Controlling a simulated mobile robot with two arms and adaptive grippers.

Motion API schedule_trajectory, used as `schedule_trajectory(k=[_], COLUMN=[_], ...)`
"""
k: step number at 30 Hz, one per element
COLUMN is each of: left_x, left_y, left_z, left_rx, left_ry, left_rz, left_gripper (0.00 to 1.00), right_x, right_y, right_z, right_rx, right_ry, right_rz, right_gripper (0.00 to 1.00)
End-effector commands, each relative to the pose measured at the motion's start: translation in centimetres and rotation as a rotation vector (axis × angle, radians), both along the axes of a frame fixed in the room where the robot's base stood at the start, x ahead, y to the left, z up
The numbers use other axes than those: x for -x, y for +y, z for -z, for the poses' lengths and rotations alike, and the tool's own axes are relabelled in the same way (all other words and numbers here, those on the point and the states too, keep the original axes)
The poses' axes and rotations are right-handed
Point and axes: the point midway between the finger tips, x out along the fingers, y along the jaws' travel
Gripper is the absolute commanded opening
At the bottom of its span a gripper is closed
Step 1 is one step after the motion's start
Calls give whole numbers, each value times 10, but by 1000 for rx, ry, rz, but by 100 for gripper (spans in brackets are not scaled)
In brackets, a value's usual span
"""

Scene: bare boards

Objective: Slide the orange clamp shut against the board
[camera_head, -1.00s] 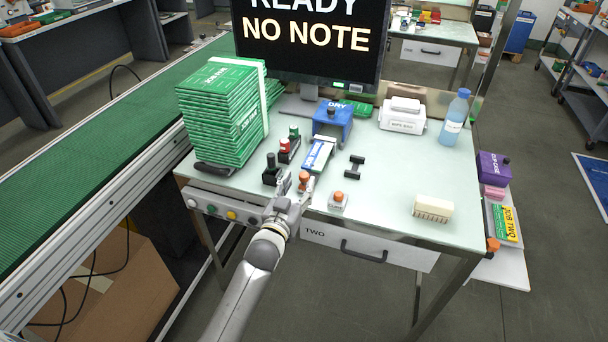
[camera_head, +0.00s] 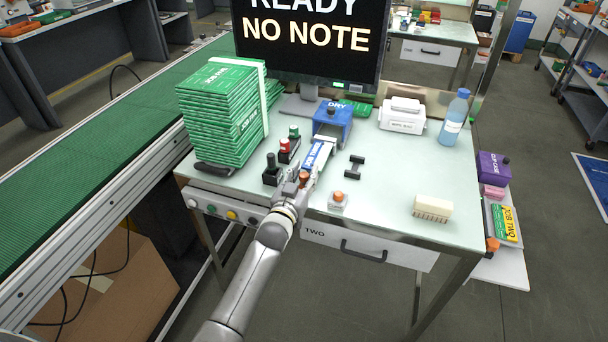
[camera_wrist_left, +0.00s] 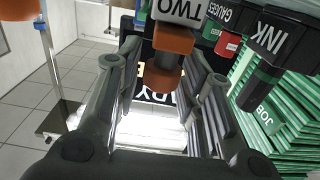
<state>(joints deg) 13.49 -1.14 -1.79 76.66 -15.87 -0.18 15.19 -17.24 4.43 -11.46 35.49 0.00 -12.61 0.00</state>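The orange clamp (camera_head: 304,176) stands at the front end of a narrow blue-and-white board (camera_head: 318,156) on the table. My left gripper (camera_head: 298,184) is at the clamp and partly covers it in the head view. In the left wrist view, an orange knob (camera_wrist_left: 174,42) shows between my left gripper's fingers (camera_wrist_left: 158,80), which are apart. I cannot tell whether a finger touches it. The contact between clamp and board is hidden. My right gripper is not in view.
Black, red and green stamps (camera_head: 287,150) stand left of the board, beside a tall stack of green boards (camera_head: 222,112). A blue DRY box (camera_head: 333,117) is behind it. A second orange-topped piece (camera_head: 338,198) and a black part (camera_head: 355,166) are to the right.

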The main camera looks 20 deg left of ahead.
Motion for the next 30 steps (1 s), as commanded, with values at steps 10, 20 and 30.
schedule_trajectory(k=[10,20,30], left_x=[-10,-35,-35], left_y=[0,-1,-1], left_z=[3,0,-3], left_rx=[0,-1,-1], left_ry=[-2,-1,-4], left_rz=[0,0,0], left_gripper=[0,0,46], right_x=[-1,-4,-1], right_y=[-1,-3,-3], right_z=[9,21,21], right_rx=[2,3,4], right_ry=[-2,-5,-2], right_rz=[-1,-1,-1], right_gripper=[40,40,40])
